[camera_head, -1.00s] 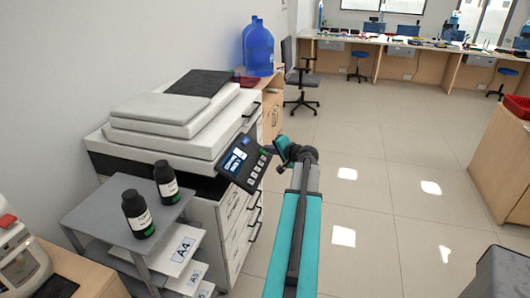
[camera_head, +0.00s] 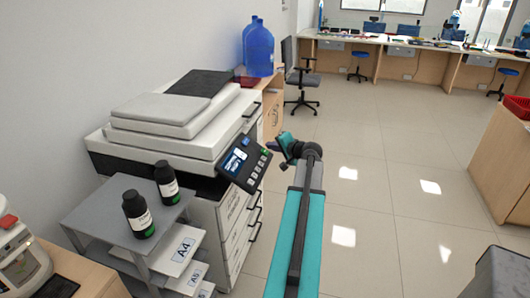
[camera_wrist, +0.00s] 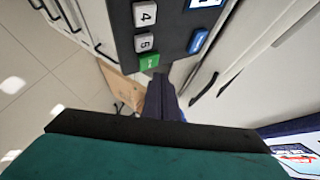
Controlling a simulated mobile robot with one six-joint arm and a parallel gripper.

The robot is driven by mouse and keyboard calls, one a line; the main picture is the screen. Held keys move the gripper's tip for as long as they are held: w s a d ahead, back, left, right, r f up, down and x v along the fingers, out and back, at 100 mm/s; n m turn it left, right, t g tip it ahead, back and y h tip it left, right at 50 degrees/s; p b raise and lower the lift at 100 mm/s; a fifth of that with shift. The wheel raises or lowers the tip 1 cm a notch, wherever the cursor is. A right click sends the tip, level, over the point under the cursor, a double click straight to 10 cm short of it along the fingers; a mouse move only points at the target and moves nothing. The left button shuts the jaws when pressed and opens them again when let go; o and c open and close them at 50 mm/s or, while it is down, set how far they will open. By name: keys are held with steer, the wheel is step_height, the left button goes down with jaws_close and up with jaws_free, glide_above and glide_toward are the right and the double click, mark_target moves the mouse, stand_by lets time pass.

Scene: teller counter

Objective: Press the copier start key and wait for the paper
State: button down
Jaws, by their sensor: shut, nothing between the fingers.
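The white copier (camera_head: 170,115) stands at the left. Its dark tilted control panel (camera_head: 237,170) has a lit screen and grey keys. The green start key (camera_head: 265,152) is at the panel's upper right end. I cannot see any fresh paper; the copier's outlet is not clearly visible.
A grey stand (camera_head: 95,215) with two dark bottles and labelled A4 and A5 shelves is in front of the copier. A blue water jug (camera_head: 258,52) is behind it. An office chair (camera_head: 300,78) stands farther back. The tiled floor (camera_head: 385,190) to the right is clear.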

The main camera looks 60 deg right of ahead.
steer(key=r, duration=0.1)
steer(key=s+r, duration=0.1)
steer(key=s+r+p, duration=0.1)
steer(key=r, duration=0.1)
steer(key=shift+s+d, duration=0.15)
steer(key=shift+d, duration=0.25)
steer(key=shift+s+f, duration=0.1)
stand_by(0.8)
